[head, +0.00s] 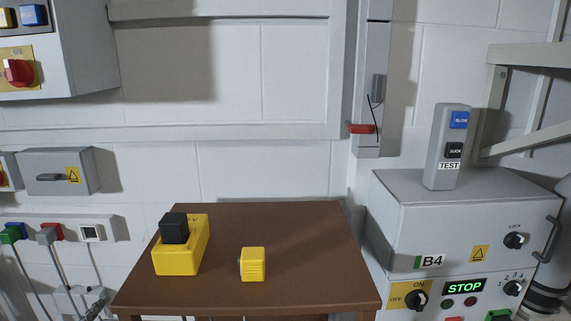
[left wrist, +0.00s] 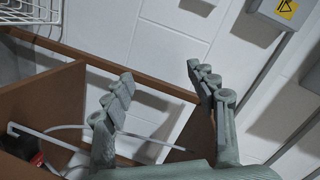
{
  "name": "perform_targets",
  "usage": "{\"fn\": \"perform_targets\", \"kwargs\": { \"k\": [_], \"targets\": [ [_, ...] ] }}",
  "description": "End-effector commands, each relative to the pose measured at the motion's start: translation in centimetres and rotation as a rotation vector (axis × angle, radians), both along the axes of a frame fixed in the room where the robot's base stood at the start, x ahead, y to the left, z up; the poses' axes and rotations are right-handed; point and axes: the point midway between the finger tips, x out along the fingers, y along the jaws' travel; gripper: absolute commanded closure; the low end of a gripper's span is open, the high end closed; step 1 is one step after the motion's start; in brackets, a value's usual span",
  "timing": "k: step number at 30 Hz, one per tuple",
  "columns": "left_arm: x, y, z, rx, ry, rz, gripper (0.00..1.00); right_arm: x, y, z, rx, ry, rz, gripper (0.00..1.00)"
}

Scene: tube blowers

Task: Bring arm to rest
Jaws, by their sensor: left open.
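My left gripper (left wrist: 162,88) shows in the left wrist view with its two grey fingers spread apart and nothing between them. Behind its fingers are the edge of a brown wooden board (left wrist: 165,82) and a white block wall; I see no contact with either. In the head view neither of my arms nor grippers shows. My right gripper is in neither view.
A brown table (head: 275,223) carries a yellow box (head: 182,258) with a black top and a small yellow block (head: 252,264). A grey B4 cabinet (head: 455,225) with a TEST box (head: 447,150) stands at right. Switch boxes (head: 67,171) are at left.

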Motion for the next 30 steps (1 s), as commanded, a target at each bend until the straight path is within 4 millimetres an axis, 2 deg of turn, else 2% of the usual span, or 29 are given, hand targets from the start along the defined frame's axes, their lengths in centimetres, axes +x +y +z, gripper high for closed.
{"fn": "perform_targets", "kwargs": {
  "k": [1, 3, 6, 10, 12, 15, 18, 30],
  "targets": [
    [-1.9, -0.8, -3.3, -0.113, 0.12, 0.067, 0.42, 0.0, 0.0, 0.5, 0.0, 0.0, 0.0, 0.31],
    [-4.8, -2.0, -7.5, -0.249, 0.277, 0.162, 0.42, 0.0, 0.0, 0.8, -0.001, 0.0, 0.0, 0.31],
    [-9.6, -4.3, -12.3, -0.406, 0.479, 0.286, 0.42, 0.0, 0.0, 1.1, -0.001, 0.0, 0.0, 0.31],
    [-15.6, -7.4, -16.2, -0.546, 0.698, 0.425, 0.42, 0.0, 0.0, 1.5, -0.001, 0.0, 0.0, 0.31],
    [-18.4, -8.9, -17.5, -0.598, 0.791, 0.486, 0.42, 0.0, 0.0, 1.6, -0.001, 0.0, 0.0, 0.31],
    [-21.3, -10.4, -18.4, -0.644, 0.887, 0.549, 0.42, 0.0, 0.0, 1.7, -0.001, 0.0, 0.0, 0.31],
    [-22.9, -11.2, -18.9, -0.663, 0.937, 0.583, 0.42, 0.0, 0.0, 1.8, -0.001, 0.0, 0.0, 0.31],
    [-23.2, -11.3, -19.0, -0.665, 0.95, 0.59, 0.42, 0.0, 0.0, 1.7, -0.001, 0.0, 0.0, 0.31]
  ]
}}
